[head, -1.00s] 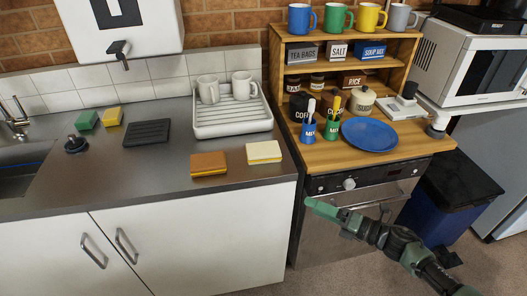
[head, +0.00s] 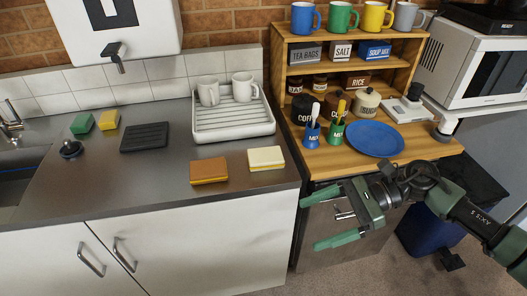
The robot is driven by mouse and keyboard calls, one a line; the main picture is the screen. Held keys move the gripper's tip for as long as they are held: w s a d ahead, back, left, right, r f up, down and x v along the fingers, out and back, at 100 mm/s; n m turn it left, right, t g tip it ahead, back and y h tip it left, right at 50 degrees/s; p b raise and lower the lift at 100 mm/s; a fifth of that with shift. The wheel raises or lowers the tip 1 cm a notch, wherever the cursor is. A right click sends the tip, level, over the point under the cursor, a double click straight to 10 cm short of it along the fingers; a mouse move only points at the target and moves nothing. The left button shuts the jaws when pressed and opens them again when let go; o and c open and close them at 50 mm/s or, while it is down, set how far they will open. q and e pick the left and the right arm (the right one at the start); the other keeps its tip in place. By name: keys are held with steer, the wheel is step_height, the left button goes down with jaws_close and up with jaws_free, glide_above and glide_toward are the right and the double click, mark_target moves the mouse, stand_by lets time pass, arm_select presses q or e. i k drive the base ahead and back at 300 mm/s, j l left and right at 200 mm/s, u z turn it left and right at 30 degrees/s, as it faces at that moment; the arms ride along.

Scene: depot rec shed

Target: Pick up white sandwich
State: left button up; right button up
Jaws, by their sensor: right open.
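The white sandwich (head: 266,157), pale on top with a thin yellowish edge, lies flat near the front edge of the steel counter (head: 150,195). A brown-topped sandwich (head: 208,169) lies just left of it, with a small gap between. My right gripper (head: 312,222) is open and empty. Its green fingers point left, in front of the cabinets and to the lower right of the white sandwich, apart from it. My left gripper is not in view.
A white dish rack (head: 233,123) with two white mugs stands behind the sandwiches. A blue plate (head: 373,139) and small blue and green pots (head: 310,133) sit on the wooden shelf unit to the right.

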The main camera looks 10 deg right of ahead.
mark_target(267, 158)
steer(key=i, duration=0.85)
